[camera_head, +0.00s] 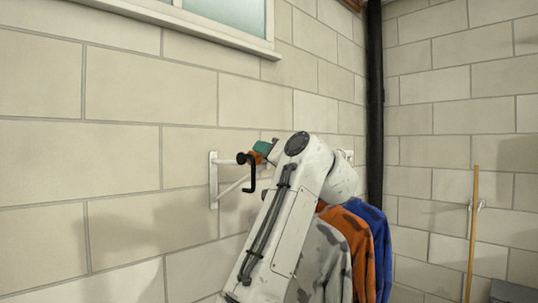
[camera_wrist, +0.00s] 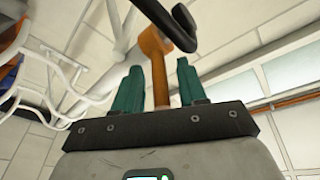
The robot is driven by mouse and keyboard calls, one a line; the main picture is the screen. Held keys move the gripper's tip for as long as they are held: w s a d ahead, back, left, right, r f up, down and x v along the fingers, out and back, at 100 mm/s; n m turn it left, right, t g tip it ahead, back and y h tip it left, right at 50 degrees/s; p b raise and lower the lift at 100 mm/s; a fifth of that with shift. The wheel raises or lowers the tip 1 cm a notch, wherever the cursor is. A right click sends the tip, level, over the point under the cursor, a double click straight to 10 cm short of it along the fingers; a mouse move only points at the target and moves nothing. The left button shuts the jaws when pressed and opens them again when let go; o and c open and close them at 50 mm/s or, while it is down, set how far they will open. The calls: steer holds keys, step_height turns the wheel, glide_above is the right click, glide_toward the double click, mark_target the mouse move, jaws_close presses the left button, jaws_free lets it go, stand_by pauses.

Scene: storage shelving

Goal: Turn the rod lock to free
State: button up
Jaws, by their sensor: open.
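The rod lock shows in the wrist view as an orange lever (camera_wrist: 160,80) with a round orange collar at its upper end, close to the black hooked rod end (camera_wrist: 182,25). My gripper (camera_wrist: 158,68) is open, its two teal fingers on either side of the lever with visible gaps. I cannot tell how deep the lever sits between them. In the head view the black rod end (camera_head: 250,180) hangs in front of the white wall bracket (camera_head: 213,180), and a bit of orange lock (camera_head: 256,157) shows beside my teal fingers (camera_head: 262,147). My arm hides the rest of the rod.
Grey, orange (camera_head: 352,240) and blue garments (camera_head: 378,250) hang to the right, behind my arm. White wire hangers (camera_wrist: 50,75) show at left in the wrist view. A black pipe (camera_head: 375,100) runs up the corner. The wall left of the bracket is bare.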

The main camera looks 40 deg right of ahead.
steer(key=shift+s, duration=0.1)
steer(key=v, duration=1)
steer(key=shift+s+b, duration=0.3)
steer(key=shift+b, duration=0.15)
steer(key=shift+a+f, duration=0.1)
steer(key=shift+f, duration=0.05)
steer(key=s+a+f+n+g+y+p, duration=0.1)
steer(key=a+f+n+g+p, duration=0.3)
steer(key=f, duration=1.2)
steer(key=s+a+f+n+g+y+p, duration=0.15)
steer(key=a+f+g, duration=0.3)
steer(key=f, duration=1.25)
steer(key=s+a+f+n+g+p, duration=0.1)
steer(key=s+a+f+g, duration=0.1)
steer(key=s+f, duration=0.5)
steer(key=s+a+f+n+g+p, duration=0.1)
steer(key=s+a+f+g+p, duration=0.1)
steer(key=s+f, duration=0.5)
steer(key=s+a+f+n+g+p, duration=0.1)
steer(key=s+a+f+g, duration=0.2)
steer(key=s, duration=1.2)
step_height(320, 180, down, 5)
steer(key=g, duration=0.3)
steer(key=shift+a+y+p, duration=0.25)
steer(key=shift+y+p, duration=0.1)
steer(key=shift+p, duration=0.05)
